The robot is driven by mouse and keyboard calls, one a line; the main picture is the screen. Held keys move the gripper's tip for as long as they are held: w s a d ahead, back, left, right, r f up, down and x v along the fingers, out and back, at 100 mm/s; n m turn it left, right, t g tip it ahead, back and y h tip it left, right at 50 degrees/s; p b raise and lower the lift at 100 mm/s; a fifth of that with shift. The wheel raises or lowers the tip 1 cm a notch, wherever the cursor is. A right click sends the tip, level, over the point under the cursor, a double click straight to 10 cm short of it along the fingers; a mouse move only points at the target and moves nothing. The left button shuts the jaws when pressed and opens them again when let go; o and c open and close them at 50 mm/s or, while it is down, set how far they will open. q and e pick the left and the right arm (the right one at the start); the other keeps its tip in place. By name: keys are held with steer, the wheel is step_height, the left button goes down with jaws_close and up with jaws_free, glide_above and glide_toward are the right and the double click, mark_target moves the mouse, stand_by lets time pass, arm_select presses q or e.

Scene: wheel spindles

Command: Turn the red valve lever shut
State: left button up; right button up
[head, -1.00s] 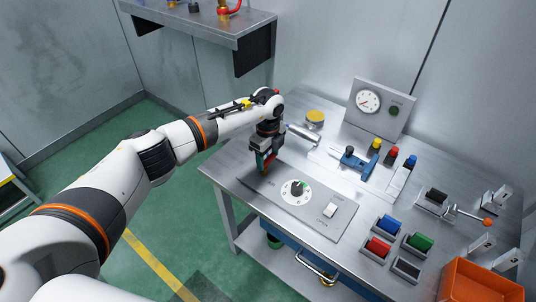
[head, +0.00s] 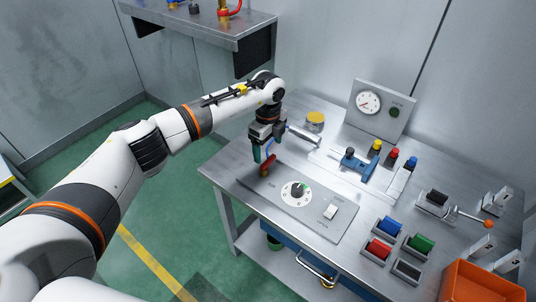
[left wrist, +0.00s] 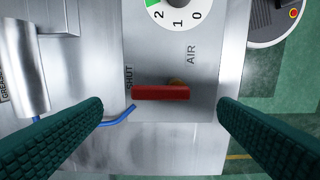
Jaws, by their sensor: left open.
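The red valve lever (head: 268,164) stands at the left end of the grey panel on the bench. In the left wrist view the lever (left wrist: 160,93) lies crosswise, with a brass pivot behind its right part and its left end beside the printed word SHUT. The word AIR is printed near its other end. My left gripper (head: 264,152) is open and empty just above the lever. In the left wrist view its two green fingers stand apart, one on each side of the lever, without touching it. My right gripper is out of view.
The panel also holds a round dial (head: 296,193) and a white rocker switch (head: 330,211). A metal cylinder (head: 303,136) lies close behind my gripper. A blue hose (left wrist: 118,117) runs near the lever. An orange bin (head: 480,284) stands at the bench's right.

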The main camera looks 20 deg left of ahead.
mark_target(268, 160)
arm_select(q)
step_height(268, 160, up, 7)
steer(key=shift+r+b, duration=0.15)
steer(key=shift+b, duration=0.15)
